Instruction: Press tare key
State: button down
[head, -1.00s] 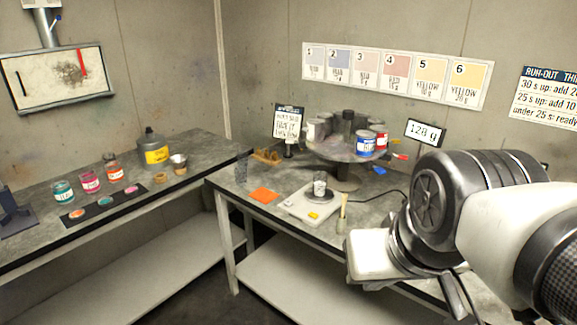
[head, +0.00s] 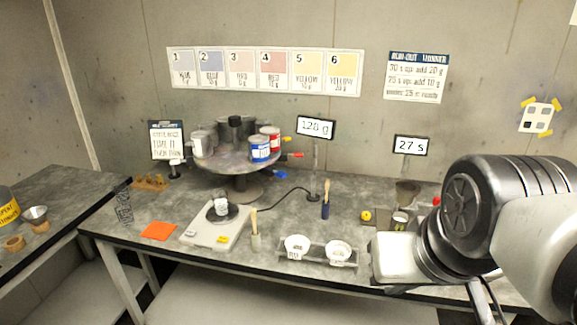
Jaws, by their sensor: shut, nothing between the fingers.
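The white scale (head: 203,235) sits near the table's front edge, left of centre in the head view. A small yellow key (head: 222,239) is on its front right corner; I cannot read any marking on it. A small cup (head: 221,206) stands on the scale's dark round pan. The scale display (head: 316,127) behind the table seems to read 128 g. My arm comes in from the right, well right of the scale, over the table's front right part. My gripper's fingers do not show.
A brush in a small pot (head: 255,240) stands just right of the scale, and an orange sheet (head: 158,231) lies left. A carousel of cans (head: 236,166) rises behind. Two white dishes in a holder (head: 318,256) lie between the scale and my arm.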

aim_at(224, 239)
jog(key=i+j+z, duration=0.1)
jog(key=j+z, duration=0.25)
jog(key=j, duration=0.15)
jog(key=j+z, duration=0.35)
jog(key=j, duration=0.15)
jog(key=j+z, duration=0.2)
jog(key=j, duration=1.4)
jog(key=k, duration=0.05)
